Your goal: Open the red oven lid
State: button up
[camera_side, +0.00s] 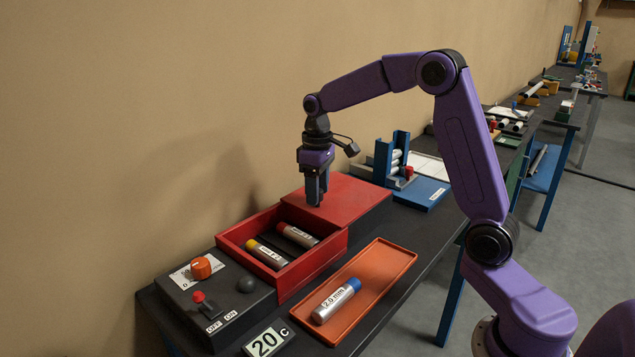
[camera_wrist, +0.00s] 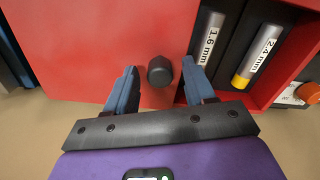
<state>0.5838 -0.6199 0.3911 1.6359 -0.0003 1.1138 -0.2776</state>
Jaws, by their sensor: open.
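The red lid (camera_side: 350,198) lies to the right of the opening of the red oven box (camera_side: 312,266), so the inside is exposed. The lid also fills the left of the wrist view (camera_wrist: 85,45). Its dark round knob (camera_wrist: 160,71) stands between the fingers of my gripper (camera_wrist: 159,68), with a small gap on each side. My gripper (camera_side: 316,202) is open and points down at the lid; in the side view its fingers hide the knob. Inside the box lie a red-capped cylinder (camera_side: 298,236) and a yellow-capped cylinder (camera_side: 267,254).
The control box (camera_side: 225,290) with an orange dial (camera_side: 201,268) and switch stands left of the oven. An orange tray (camera_side: 382,270) with a blue-capped cylinder (camera_side: 336,301) lies in front. A blue rack (camera_side: 385,160) stands behind right. The wall is close behind.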

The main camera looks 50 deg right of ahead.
notch_tip(320, 180, up, 18)
jog(key=shift+f, duration=0.25)
dwell(0.3)
dwell(0.4)
jog(key=s+a+f+n, duration=0.4)
jog(key=s+a+f, duration=0.4)
jog(key=s+a, duration=0.5)
jog(key=s+f+n, duration=0.1)
jog(key=s+f, duration=0.2)
jog(key=s, duration=0.4)
jog(key=s+d+f+n, duration=0.1)
jog(key=s+f+n, duration=0.1)
jog(key=s+f, duration=0.2)
jog(key=s+f+n, duration=0.2)
jog(key=s+f, duration=0.2)
jog(key=s, duration=0.5)
jog(key=shift+s+d, duration=0.35)
dwell(2.6)
